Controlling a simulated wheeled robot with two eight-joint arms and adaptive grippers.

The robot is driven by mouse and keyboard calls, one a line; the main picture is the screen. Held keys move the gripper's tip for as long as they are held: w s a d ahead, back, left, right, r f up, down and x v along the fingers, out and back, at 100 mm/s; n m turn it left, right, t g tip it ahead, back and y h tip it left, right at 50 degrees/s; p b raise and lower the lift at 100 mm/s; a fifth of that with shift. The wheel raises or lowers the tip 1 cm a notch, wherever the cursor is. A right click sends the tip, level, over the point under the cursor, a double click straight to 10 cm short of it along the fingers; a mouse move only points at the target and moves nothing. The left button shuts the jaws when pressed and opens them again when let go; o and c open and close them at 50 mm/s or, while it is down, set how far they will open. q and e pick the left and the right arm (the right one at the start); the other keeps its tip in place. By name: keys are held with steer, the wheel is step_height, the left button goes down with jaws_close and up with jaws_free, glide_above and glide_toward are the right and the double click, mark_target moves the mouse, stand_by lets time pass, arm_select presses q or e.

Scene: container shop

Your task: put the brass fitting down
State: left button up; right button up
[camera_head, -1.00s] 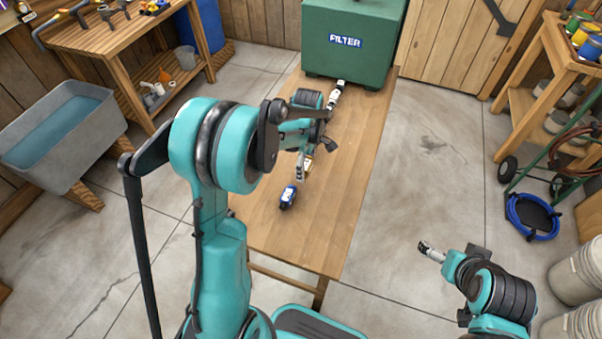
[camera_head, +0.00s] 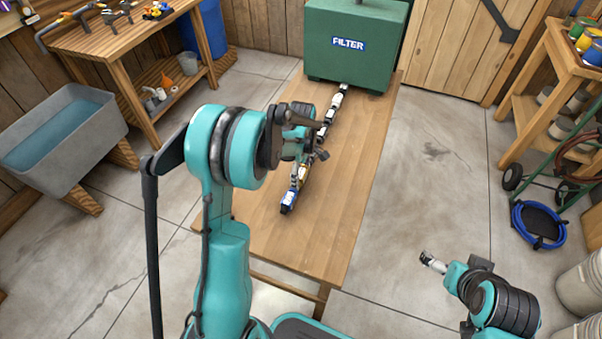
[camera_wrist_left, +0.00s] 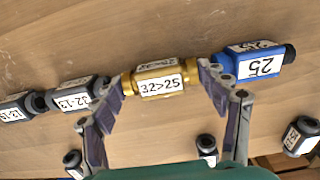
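The brass fitting (camera_wrist_left: 158,82), with a white 32>25 label, is between the two fingertips of my left gripper (camera_wrist_left: 160,80). The fingertips close on its two ends. It is in line with a blue fitting (camera_wrist_left: 262,63) marked 25 on the right and a grey fitting (camera_wrist_left: 75,97) marked 32-13 on the left. A finger hides the join to the blue one. In the head view my left gripper (camera_head: 300,165) is low over the wooden table, by the blue fitting (camera_head: 288,203). My right gripper (camera_head: 432,261) is off to the right, away from the table; its fingers are too small to judge.
The row runs up the table (camera_head: 345,180) to a green FILTER box (camera_head: 355,45). Loose grey fittings show in the wrist view (camera_wrist_left: 300,135), (camera_wrist_left: 206,146). A workbench (camera_head: 100,40) and sink (camera_head: 65,135) stand left.

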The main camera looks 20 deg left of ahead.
mark_target(301, 173)
arm_select(q)
steer(key=shift+o, duration=0.3)
steer(key=shift+r, duration=0.2)
steer(key=s+d+r+m+t+p, duration=0.1)
steer(key=s+d+r+m+p, duration=0.1)
steer(key=r, duration=0.7)
steer(key=s+d+r+m+t+p, duration=0.1)
steer(key=s+r+m+p, duration=0.15)
steer(key=r, duration=0.55)
steer(key=s+d+r+m+t, duration=0.1)
steer(key=s+d+m+t, duration=0.1)
steer(key=s+m, duration=0.5)
steer(key=s+d+r+m+t, duration=0.2)
steer(key=s+d+m+t, duration=0.1)
steer(key=s+m, duration=0.4)
steer(key=shift+s+d, duration=0.6)
steer(key=shift+s, duration=0.4)
steer(key=shift+f, duration=0.1)
